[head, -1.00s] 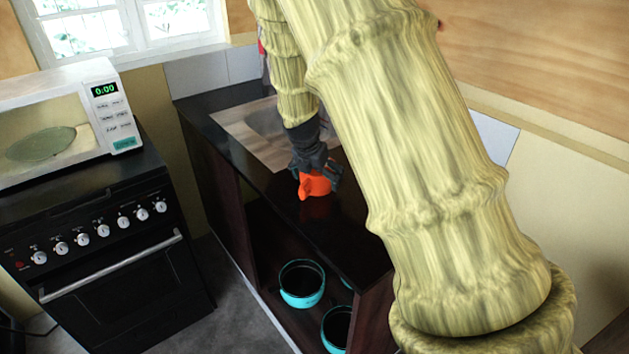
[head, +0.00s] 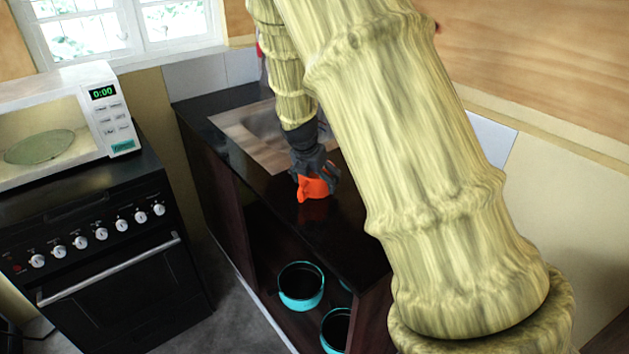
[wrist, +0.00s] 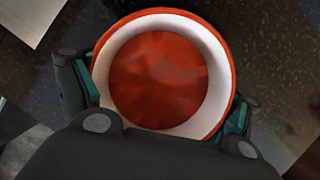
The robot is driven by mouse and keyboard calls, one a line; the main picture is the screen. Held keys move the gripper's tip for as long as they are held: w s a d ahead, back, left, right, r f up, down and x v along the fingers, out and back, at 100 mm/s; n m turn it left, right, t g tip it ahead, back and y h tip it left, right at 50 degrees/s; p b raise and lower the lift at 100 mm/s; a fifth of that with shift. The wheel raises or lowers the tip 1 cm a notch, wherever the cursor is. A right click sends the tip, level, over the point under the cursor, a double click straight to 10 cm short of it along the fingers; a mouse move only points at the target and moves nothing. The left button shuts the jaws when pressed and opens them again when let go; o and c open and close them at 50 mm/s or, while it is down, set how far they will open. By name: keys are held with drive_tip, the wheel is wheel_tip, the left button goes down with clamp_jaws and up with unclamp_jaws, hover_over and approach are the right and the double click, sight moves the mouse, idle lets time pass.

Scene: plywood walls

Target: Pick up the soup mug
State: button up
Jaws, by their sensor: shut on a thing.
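The soup mug (head: 313,188) is orange-red outside. In the wrist view the mug (wrist: 160,80) shows a white inner wall and a red surface inside, with its open top facing the camera. My gripper (head: 318,178) is at the mug from above, over the dark counter. In the wrist view my gripper (wrist: 165,112) has one finger on each side of the mug, shut on it. The mug's underside is hidden, so I cannot tell whether it touches the counter.
The dark counter (head: 345,235) has a sink (head: 268,125) behind the mug. Teal-rimmed pots (head: 301,287) stand in the open shelf below. A stove (head: 110,255) with a microwave (head: 110,105) on top is at the left. The counter's front is clear.

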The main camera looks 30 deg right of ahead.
drive_tip(key=shift+r, duration=0.1)
wheel_tip(320, 180, up, 10)
drive_tip(key=b, duration=0.1)
idle(0.9)
